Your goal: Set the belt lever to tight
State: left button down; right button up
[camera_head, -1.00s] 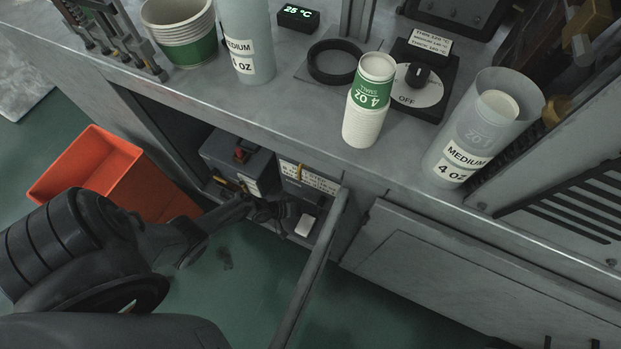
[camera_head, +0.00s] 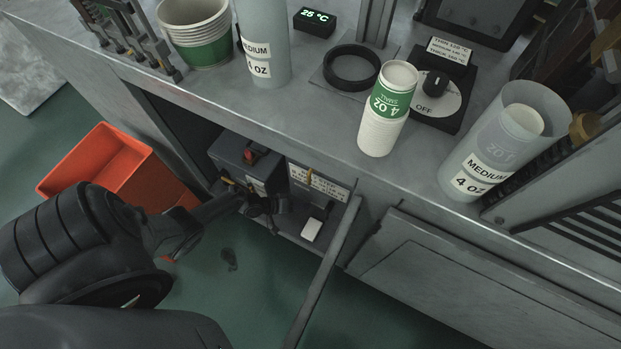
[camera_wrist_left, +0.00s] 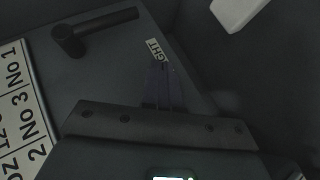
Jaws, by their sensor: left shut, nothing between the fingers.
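My left gripper (camera_head: 268,207) reaches into the open compartment under the counter. It is shut and empty. In the left wrist view its fingertips (camera_wrist_left: 162,68) are together, just below a small white label (camera_wrist_left: 157,50) of which only "GHT" can be read. A dark lever handle (camera_wrist_left: 100,30) sticks out from the dark panel, up and left of the fingertips and apart from them. A lettered plate (camera_wrist_left: 18,118) lies at the left of that view; it also shows in the head view (camera_head: 330,184). My right gripper is not in view.
A grey box with a red switch (camera_head: 250,156) stands left of the lettered plate. A white block (camera_head: 312,229) lies right of my gripper. An open door (camera_head: 325,275) stands to the right. An orange bin (camera_head: 95,165) is at the left; cups stand on the counter.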

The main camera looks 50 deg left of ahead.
pick_arm(q)
jog(key=s+a, duration=0.3)
jog(key=s, duration=0.4)
jog(key=shift+a, duration=0.35)
jog(key=shift+w, duration=0.1)
